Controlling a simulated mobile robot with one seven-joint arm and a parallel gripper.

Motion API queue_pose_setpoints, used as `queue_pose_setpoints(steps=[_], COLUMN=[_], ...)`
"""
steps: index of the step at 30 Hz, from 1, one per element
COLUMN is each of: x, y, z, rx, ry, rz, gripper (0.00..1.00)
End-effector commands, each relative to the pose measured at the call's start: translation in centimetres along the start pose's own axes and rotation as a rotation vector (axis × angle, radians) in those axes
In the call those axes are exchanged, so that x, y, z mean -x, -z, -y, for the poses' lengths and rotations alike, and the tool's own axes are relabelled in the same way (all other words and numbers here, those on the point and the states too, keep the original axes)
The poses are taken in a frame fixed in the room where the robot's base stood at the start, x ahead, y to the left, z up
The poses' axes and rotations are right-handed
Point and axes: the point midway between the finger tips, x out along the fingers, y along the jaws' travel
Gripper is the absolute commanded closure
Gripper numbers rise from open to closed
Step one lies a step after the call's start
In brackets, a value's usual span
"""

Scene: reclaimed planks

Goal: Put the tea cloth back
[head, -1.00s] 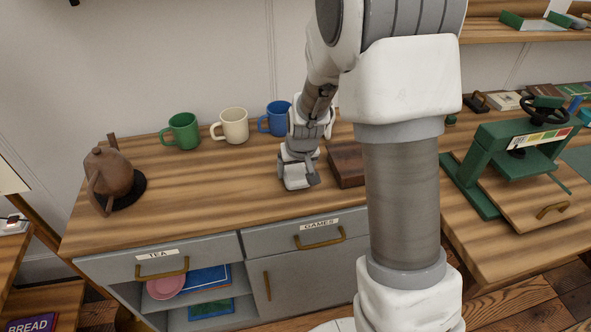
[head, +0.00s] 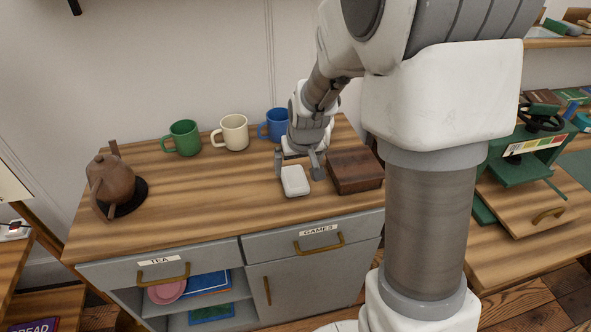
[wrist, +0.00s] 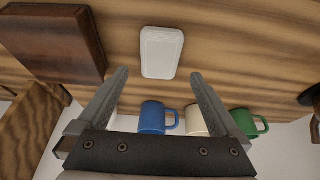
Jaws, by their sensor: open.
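A small white rounded rectangular item (head: 294,181) lies flat on the wooden counter top; it also shows in the wrist view (wrist: 161,52). It may be the folded tea cloth, but I cannot tell for sure. My gripper (head: 298,166) is open and empty, with its fingers apart just behind and above the white item. In the wrist view my gripper (wrist: 158,74) has the white item beyond its fingertips, not between them. The drawer labelled TEA (head: 165,268) is shut, at the front left of the cabinet.
A dark wooden box (head: 354,170) stands right of the white item. Blue (head: 275,124), cream (head: 233,132) and green (head: 184,138) mugs stand along the back. A brown teapot (head: 110,180) is at the left. The GAMES drawer (head: 317,236) is shut. The counter's left middle is clear.

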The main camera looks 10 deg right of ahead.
Motion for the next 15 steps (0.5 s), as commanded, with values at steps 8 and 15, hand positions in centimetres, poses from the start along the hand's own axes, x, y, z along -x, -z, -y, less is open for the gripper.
queue_pose_setpoints(steps=[8, 15], x=[4.5, 6.8], y=[0.1, -0.2], z=[0.0, 0.0], rx=[0.0, -0.002], ry=[0.0, 0.005], rz=[-0.001, -0.008], gripper=[0.0, 0.0])
